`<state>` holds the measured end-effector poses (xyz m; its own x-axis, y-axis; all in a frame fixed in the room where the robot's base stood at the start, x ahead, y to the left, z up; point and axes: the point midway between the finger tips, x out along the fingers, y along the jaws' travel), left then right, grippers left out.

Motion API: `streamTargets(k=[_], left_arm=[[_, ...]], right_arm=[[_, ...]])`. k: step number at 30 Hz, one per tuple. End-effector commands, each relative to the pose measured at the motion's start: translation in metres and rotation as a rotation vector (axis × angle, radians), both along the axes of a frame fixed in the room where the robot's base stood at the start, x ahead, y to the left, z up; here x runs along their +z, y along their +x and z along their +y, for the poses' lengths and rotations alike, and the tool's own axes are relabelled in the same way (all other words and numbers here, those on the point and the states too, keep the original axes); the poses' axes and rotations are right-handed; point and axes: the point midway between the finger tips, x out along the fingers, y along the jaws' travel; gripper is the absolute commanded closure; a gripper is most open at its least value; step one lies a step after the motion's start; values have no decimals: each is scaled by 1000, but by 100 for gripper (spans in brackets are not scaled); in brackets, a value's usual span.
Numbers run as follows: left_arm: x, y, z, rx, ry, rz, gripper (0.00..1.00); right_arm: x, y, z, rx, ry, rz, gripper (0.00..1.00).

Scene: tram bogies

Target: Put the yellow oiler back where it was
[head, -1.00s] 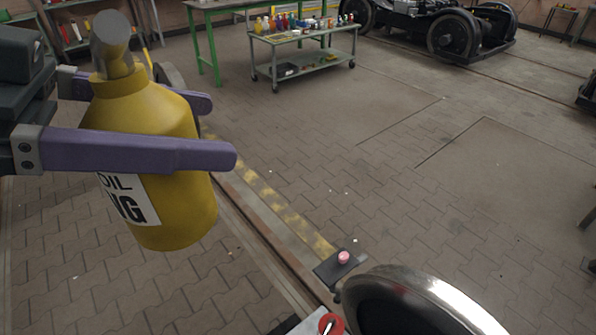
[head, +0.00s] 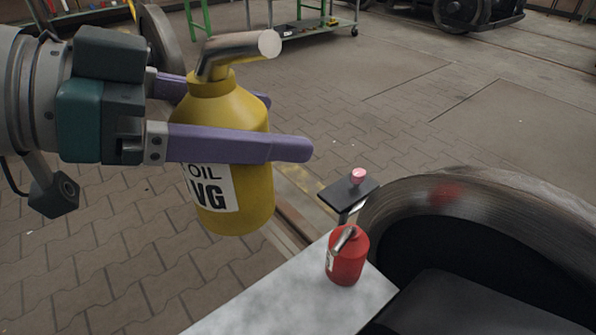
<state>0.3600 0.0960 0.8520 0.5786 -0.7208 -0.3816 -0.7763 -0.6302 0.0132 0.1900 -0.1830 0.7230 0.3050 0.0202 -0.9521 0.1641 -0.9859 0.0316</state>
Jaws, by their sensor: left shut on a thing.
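The yellow oiler (head: 228,105) has a grey spout bent to the right and a white label with "OIL VG". It hangs upright in the left half of the head view. My left gripper (head: 285,125) is shut on it, with one purple finger in front of the body and the other behind. The oiler is above the paved floor, to the left of the pale grey surface. My right gripper does not show.
A red oiler (head: 346,258) stands on the pale grey surface (head: 285,300). A small dark plate (head: 342,196) carries a pink round object (head: 357,176). A large metal wheel (head: 470,205) stands at the right. A grey-green trolley (head: 315,30) is at the back.

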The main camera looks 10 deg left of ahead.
Motion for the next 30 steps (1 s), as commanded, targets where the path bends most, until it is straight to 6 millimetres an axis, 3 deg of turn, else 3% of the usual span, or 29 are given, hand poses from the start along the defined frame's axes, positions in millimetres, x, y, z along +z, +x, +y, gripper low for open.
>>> streamTargets(k=[1, 6, 16, 24, 30], left_arm=[[-39, 2, -2, 0, 0, -7, 100], [-87, 6, -7, 1, 6, -12, 100], [-130, 7, -10, 4, 8, -13, 100], [-208, 7, -10, 4, 7, -9, 100], [-255, 7, -10, 4, 8, -13, 100]], right_arm=[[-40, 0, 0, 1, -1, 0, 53], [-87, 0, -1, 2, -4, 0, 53], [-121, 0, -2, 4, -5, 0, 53], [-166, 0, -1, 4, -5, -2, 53], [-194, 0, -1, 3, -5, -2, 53]])
